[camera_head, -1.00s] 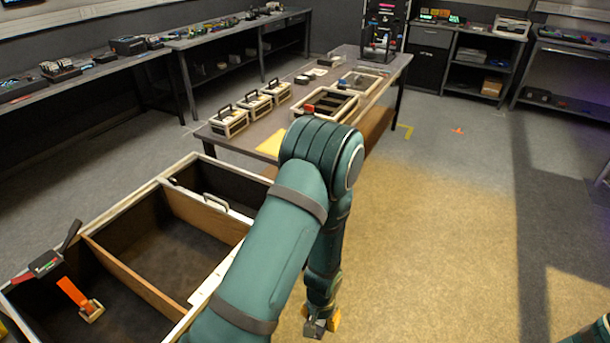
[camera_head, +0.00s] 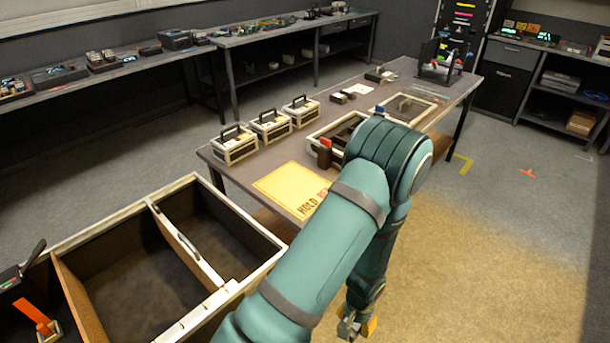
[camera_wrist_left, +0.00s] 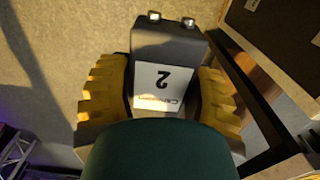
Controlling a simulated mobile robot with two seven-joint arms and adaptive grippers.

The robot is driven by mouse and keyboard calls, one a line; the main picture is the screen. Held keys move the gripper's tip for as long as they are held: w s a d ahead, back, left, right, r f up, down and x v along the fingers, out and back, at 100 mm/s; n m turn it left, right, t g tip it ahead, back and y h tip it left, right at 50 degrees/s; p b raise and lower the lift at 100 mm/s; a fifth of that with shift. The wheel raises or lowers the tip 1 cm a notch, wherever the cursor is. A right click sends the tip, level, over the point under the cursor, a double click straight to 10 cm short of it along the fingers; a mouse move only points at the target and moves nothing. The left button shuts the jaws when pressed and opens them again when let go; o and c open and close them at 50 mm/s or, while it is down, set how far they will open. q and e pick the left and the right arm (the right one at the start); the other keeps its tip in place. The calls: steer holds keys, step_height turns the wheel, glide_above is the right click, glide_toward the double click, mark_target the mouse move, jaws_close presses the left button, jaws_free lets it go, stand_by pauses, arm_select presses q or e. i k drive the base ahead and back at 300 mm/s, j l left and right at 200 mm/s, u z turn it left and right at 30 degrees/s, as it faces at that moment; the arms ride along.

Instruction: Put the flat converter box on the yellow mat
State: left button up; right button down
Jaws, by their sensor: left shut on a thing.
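The yellow mat (camera_head: 284,183) lies flat on the near left end of the grey table, with dark letters starting with "HOLD". My arm hides part of its right side. My left gripper (camera_head: 356,327) hangs low over the floor, to the right of and below the mat in the head view. In the left wrist view its yellow fingers (camera_wrist_left: 163,95) are shut on a grey box (camera_wrist_left: 166,45), apparently the flat converter box. It has a white label with a "2" and two metal connectors at one end. My arm hides its other end. My right gripper is not in view.
Several carry cases (camera_head: 234,145) line the table's left edge. An open tray (camera_head: 325,140) stands behind the mat. A large divided crate (camera_head: 225,205) is at the near left. The table edge (camera_head: 235,183) lies between the crate and the mat. Open floor (camera_head: 480,260) is at the right.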

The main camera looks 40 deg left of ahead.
mark_target(292, 184)
steer(key=i+l+u, duration=0.1)
steer(key=i+u, duration=0.3)
steer(key=i+l+u, duration=0.35)
steer(key=i, duration=0.2)
